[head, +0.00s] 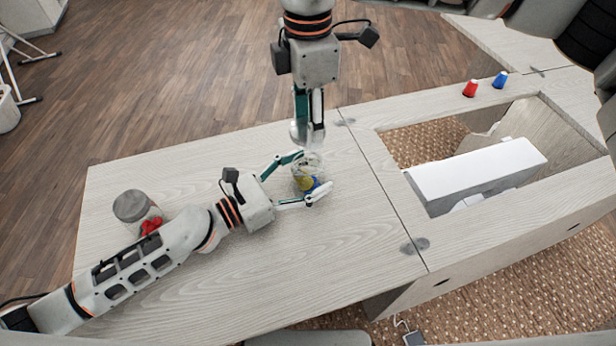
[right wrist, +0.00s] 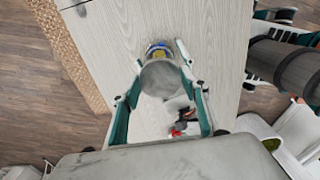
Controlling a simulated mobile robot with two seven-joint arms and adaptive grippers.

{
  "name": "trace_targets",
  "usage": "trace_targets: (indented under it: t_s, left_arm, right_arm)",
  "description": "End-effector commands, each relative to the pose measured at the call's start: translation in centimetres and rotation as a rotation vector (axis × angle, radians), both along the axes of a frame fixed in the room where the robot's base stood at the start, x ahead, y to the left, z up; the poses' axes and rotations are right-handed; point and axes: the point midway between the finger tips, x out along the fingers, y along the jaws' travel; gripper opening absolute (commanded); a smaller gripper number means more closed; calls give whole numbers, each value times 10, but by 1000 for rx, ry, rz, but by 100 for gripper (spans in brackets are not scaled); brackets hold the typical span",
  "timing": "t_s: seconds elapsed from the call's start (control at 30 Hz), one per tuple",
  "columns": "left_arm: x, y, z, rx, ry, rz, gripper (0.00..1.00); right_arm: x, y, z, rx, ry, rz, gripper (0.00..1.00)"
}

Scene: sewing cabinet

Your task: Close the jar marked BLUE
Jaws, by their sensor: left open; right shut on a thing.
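A small clear jar (head: 303,182) with yellow and blue contents is on the pale wooden top; its label is not readable. My left gripper (head: 311,176) is open, with its fingers on either side of this jar. My right gripper (head: 308,148) comes down from above and is shut on a round grey lid (right wrist: 160,78). In the right wrist view the lid lies between the right fingers and covers most of the jar. Blue and yellow show past its edge (right wrist: 158,49). I cannot tell whether the lid touches the jar's rim.
Another jar (head: 153,222) with red contents and a grey lid (head: 131,206) are at the left, partly behind my left arm. A red spool (head: 470,89) and a blue spool (head: 500,80) stand at the back right. A white machine (head: 480,172) sits in the cabinet opening.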

Motion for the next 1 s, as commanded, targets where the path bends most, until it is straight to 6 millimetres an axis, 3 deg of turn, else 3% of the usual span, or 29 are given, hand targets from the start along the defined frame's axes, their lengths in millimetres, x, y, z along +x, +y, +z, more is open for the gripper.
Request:
trace_targets:
  t_s: [0.07,0.27,0.3,0.47,0.8,1.0]
  left_arm:
    - [0,0,0,0,0,0,64]
    - [0,0,0,0,0,0,12]
    - [0,0,0,0,0,0,10]
    - [0,0,0,0,0,0,10]
    - [0,0,0,0,0,0,10]
    - [0,0,0,0,0,0,10]
  right_arm:
    - [0,0,0,0,0,0,37]
    - [0,0,0,0,0,0,37]
    - [0,0,0,0,0,0,37]
    - [0,0,-7,0,1,0,37]
    - [0,-1,-48,0,-2,1,37]
    - [0,-1,-49,0,-4,0,37]
